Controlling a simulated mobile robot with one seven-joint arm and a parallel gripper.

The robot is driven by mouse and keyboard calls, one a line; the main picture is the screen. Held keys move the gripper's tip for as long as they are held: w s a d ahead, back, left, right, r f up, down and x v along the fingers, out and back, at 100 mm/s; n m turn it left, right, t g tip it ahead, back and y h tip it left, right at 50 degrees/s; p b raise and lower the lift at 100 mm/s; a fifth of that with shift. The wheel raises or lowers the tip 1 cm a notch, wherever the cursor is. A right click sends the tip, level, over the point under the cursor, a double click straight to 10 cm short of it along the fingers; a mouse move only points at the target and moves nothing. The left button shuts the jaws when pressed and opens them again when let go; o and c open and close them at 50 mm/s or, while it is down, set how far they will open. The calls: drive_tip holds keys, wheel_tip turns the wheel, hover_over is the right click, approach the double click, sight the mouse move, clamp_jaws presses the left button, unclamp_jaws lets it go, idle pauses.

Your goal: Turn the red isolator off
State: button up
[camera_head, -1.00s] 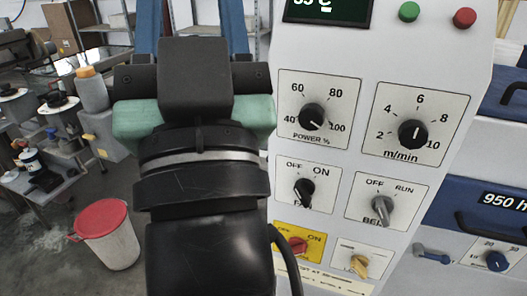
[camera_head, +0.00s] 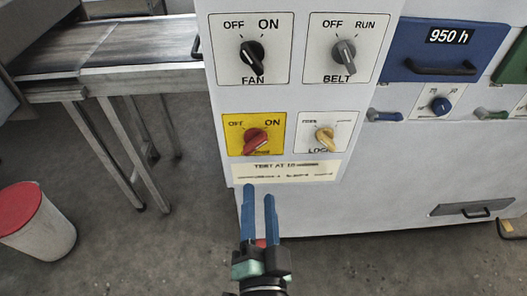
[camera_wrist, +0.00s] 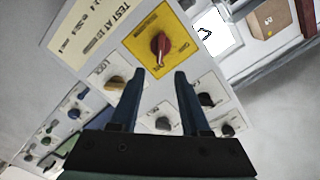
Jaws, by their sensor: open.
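The red isolator (camera_head: 256,141) is a red rotary knob on a yellow plate marked OFF and ON, low on the white control panel (camera_head: 300,95). Its pointer leans up and right, towards ON. It also shows in the wrist view (camera_wrist: 159,47), upside down, beyond my fingertips. My gripper (camera_head: 260,190) is open and empty, its two blue fingers pointing up, just below the isolator plate in the head view. In the wrist view the open fingers (camera_wrist: 157,74) lie either side of the line to the red knob, apart from it.
The yellowish LOCK knob (camera_head: 325,139) is right of the isolator. The black FAN knob (camera_head: 252,57) and grey BELT knob (camera_head: 344,55) are above. A conveyor (camera_head: 110,62) on legs and a red-lidded bin (camera_head: 36,221) stand left. The floor before the panel is clear.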

sight(257, 148)
drive_tip(key=w, duration=1.2)
clamp_jaws()
